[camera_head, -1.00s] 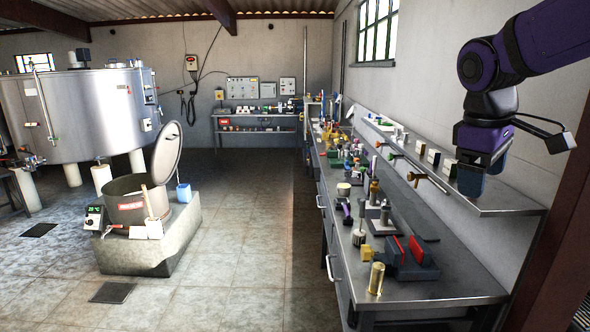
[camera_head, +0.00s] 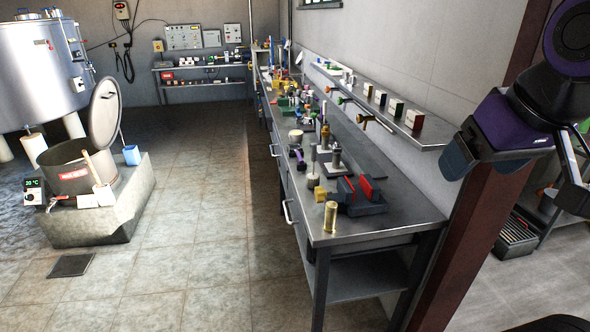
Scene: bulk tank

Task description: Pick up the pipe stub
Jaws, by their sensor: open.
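A short brass-coloured cylinder (camera_head: 331,217) stands upright at the near front corner of the steel workbench (camera_head: 385,222); it looks like the pipe stub. A vise with red jaw faces (camera_head: 352,194) sits just behind it to the right. My gripper (camera_head: 457,158) hangs at the right of the view, above and to the right of the bench end and well apart from the cylinder. Its dark blue fingers point down and left. It is open and nothing shows in it, though the gap between the fingers is hard to see.
A wall shelf (camera_head: 430,132) holding small boxes runs above the bench, near my gripper. A dark red post (camera_head: 478,215) stands at the bench's right end. Several tools crowd the bench farther back. The tiled floor (camera_head: 200,250) left of the bench is clear.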

